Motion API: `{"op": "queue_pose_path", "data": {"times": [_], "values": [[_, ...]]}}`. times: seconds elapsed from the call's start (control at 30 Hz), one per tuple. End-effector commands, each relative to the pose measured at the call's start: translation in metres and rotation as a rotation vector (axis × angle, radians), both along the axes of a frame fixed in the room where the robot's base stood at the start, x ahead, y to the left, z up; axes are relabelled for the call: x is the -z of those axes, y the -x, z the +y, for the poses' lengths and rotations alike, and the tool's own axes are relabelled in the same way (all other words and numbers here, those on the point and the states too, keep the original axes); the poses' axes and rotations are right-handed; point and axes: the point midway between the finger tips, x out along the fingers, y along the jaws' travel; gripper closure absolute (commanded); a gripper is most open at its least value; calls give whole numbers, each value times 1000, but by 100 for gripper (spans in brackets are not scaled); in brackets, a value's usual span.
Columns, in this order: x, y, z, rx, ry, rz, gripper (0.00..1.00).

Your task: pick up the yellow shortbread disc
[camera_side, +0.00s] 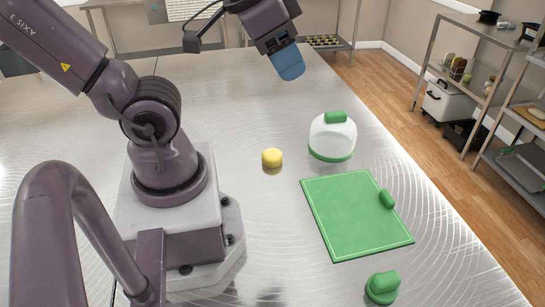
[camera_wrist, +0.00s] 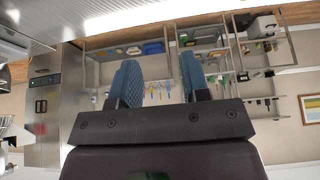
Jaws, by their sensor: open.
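A white dome with green rim and handle (camera_side: 332,138) stands behind the mat. A green knobbed object (camera_side: 382,288) stands in front. The table around the disc is clear.

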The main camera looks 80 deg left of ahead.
Motion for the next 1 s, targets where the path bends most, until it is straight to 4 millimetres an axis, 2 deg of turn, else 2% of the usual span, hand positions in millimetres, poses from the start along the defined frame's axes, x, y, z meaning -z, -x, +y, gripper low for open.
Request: {"op": "queue_pose_path", "data": {"times": [0.07, 0.27, 0.53, 0.63, 0.77, 1.0], "values": [[0, 0, 0, 0, 0, 0, 57], [0, 0, 0, 0, 0, 0, 12], [0, 0, -1, 3, -1, 1, 12], [9, -2, -2, 11, 0, 45, 12], [33, -12, -5, 28, -3, 173, 12], [89, -37, 0, 101, -102, 484, 12]]}}
